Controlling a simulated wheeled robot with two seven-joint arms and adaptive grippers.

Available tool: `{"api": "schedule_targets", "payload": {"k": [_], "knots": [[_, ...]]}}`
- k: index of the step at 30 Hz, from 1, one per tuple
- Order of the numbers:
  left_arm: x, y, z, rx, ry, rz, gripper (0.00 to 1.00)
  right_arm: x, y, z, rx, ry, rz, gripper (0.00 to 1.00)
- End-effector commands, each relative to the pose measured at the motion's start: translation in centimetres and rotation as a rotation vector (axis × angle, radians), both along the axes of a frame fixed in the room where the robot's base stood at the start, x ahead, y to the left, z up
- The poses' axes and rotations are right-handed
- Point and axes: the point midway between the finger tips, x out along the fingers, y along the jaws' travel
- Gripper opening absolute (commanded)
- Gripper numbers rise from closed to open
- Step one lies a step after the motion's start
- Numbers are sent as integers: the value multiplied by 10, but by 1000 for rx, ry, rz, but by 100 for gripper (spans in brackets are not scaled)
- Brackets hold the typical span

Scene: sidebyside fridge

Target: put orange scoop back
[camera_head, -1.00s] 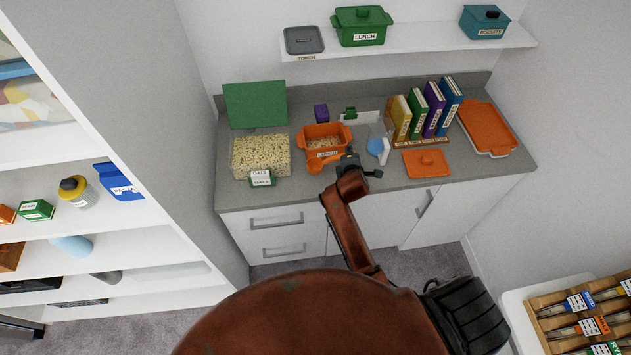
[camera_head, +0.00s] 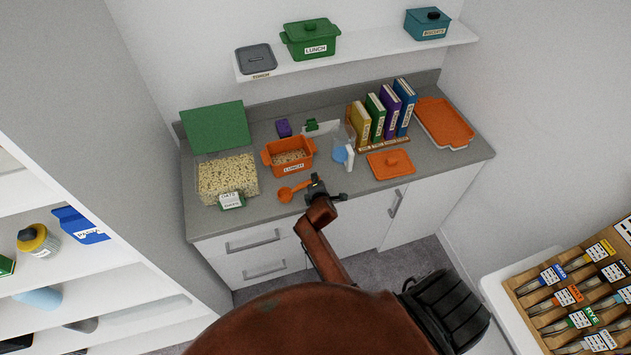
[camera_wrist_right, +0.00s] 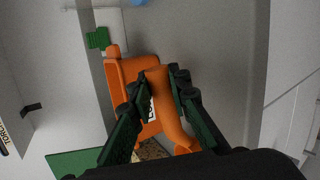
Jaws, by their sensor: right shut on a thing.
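The orange scoop (camera_head: 287,194) is held by my right gripper (camera_head: 314,187) above the counter, in front of the orange LUNCH tub (camera_head: 301,167). In the right wrist view the fingers of my right gripper (camera_wrist_right: 163,92) are shut on the scoop's orange handle (camera_wrist_right: 165,105). The orange tub (camera_wrist_right: 120,75) shows behind it there, partly covered by the scoop and fingers. The tub holds pale oat-like bits in the head view. A clear bin of oats (camera_head: 228,180) stands left of the tub, with its green lid (camera_head: 215,128) raised behind. My left gripper is not in view.
An orange lid (camera_head: 390,165) lies right of the tub. A clear cup with blue inside (camera_head: 340,153) stands between them. Behind are several upright books (camera_head: 378,112) and an orange tray (camera_head: 444,122). A wall shelf (camera_head: 370,52) overhangs the counter's back.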

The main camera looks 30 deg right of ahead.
Motion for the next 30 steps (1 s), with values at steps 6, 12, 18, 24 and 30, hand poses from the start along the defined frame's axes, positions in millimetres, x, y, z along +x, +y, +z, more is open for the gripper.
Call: {"api": "schedule_targets", "payload": {"k": [6,12,18,24,30], "knots": [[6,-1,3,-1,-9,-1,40,0,0,-5,1,-1,1,0],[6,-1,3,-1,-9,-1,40,0,0,-5,1,0,1,26],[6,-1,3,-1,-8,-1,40,0,0,-4,0,-1,1,34],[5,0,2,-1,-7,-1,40,0,0,-4,0,-2,1,34],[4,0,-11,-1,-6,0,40,-1,1,-11,1,-2,1,34]]}}
